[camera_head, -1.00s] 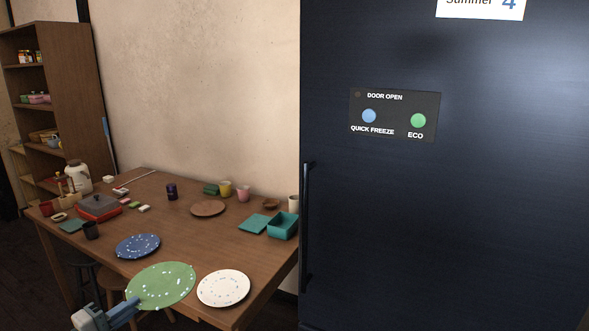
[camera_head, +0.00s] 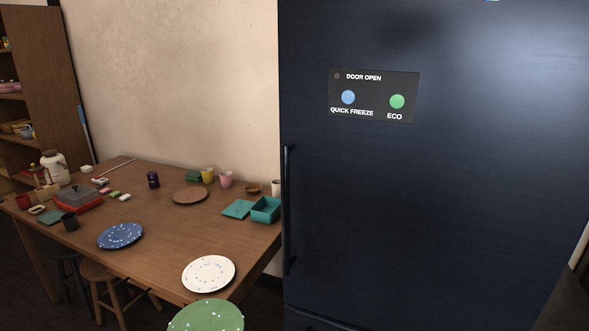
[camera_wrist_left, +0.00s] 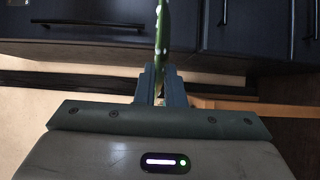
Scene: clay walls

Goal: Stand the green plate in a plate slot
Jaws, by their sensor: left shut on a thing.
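The green plate (camera_head: 207,317) with pale speckles shows at the bottom edge of the head view, in front of the table's near edge and partly cut off by the frame. In the left wrist view the plate (camera_wrist_left: 162,38) is seen edge-on. My left gripper (camera_wrist_left: 160,78) is shut on its rim. In the head view the left gripper is out of the picture. My right gripper is in neither view. No plate slot can be made out in these views.
The wooden table (camera_head: 150,255) holds a white plate (camera_head: 209,274), a blue plate (camera_head: 120,236), a brown plate (camera_head: 190,196), a teal box (camera_head: 265,210) and several small things. A dark fridge (camera_head: 430,210) stands at the right. Stools (camera_head: 105,283) are under the table.

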